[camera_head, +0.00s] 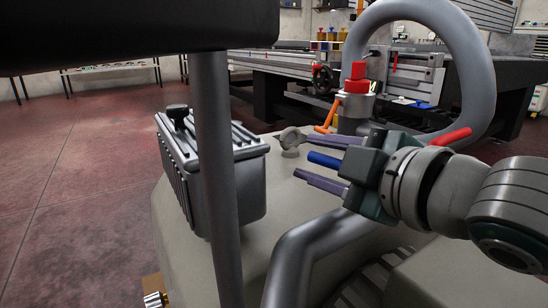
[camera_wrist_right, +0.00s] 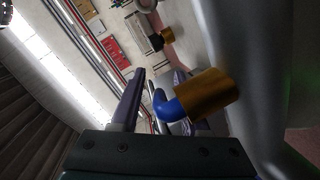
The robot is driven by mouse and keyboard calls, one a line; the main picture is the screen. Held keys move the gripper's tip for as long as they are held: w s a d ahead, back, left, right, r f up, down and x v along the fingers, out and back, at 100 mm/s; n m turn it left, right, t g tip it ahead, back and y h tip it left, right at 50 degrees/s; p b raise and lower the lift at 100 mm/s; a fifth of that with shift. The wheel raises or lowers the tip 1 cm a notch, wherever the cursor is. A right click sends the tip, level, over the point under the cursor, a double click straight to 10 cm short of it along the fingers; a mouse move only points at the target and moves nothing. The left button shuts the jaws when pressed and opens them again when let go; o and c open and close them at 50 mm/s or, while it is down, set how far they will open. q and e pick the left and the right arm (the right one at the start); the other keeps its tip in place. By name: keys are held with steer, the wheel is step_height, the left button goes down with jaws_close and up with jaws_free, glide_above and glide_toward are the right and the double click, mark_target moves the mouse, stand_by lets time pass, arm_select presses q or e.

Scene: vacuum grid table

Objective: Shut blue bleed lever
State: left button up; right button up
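The blue bleed lever (camera_head: 325,160) shows in the head view as a short blue bar between the two purple fingers of my right gripper (camera_head: 302,155). My right gripper is open, one finger above the lever and one below it in the picture. In the right wrist view the blue lever (camera_wrist_right: 168,106) is bent and joins a brass cylinder (camera_wrist_right: 207,94). The lever lies between the fingers there, and the brass cylinder partly covers the right finger. I cannot tell whether either finger touches the lever. My left gripper is not in view.
A grey pipe loop (camera_head: 478,75) arches behind my right gripper. An orange lever (camera_head: 327,116), a red lever (camera_head: 453,136) and a red knob (camera_head: 357,78) are close by. A grey ribbed box (camera_head: 238,185) and a vertical pipe (camera_head: 217,180) stand to the left.

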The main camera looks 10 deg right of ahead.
jaws_close()
stand_by(1.2)
